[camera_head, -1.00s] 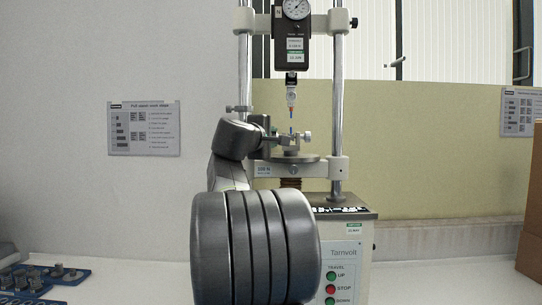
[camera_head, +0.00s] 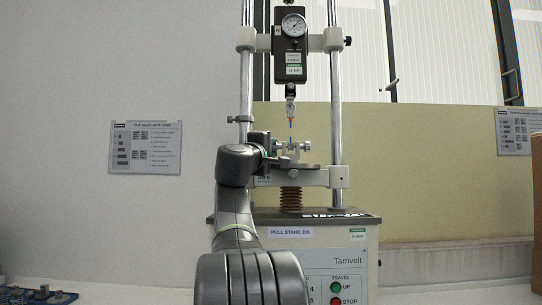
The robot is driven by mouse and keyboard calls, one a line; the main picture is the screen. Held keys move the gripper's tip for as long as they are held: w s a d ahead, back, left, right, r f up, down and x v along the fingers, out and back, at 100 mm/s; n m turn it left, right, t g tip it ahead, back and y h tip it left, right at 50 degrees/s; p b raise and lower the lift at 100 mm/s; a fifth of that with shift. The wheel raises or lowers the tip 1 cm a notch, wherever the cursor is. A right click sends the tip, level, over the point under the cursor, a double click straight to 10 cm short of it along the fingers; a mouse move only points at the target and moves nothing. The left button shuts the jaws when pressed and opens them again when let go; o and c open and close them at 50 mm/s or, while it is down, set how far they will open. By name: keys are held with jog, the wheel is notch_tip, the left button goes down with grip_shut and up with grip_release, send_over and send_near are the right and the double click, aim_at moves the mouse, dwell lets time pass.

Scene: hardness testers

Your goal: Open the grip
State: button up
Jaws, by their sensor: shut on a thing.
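The pull stand (camera_head: 310,265) has a lower grip (camera_head: 293,150), a small metal vise with a round knob (camera_head: 307,146) on its right side, on a round plate. My own wrist hides part of the fingers, and the contact is too small to see clearly.
Steel columns (camera_head: 246,80) (camera_head: 335,90) rise on both sides of the grip. A brown box (camera_head: 537,215) stands at the right edge. Blue trays with small parts (camera_head: 38,297) lie at the lower left. The bench between trays and stand looks clear.

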jog(key=shift+f, duration=0.1)
dwell(0.3)
jog(key=o, duration=1)
jog(key=shift+r+p, duration=0.2)
jog(key=shift+p, duration=0.85)
jog(key=shift+r+g+p, duration=0.1)
jog(key=shift+g+p, duration=0.2)
jog(key=shift+p, duration=0.3)
jog(key=shift+n+g+y+p, duration=0.3)
jog(key=shift+p, duration=0.65)
jog(key=p, duration=0.4)
jog(key=shift+r+g, duration=0.3)
jog(key=shift+g, duration=0.1)
jog(key=n+g+p, duration=0.1)
jog(key=p, duration=0.6)
jog(key=r+g+y+p, duration=0.1)
jog(key=g+p, duration=0.1)
jog(key=p, duration=0.5)
jog(key=shift+n+y, duration=0.3)
jog(key=shift+n, duration=0.1)
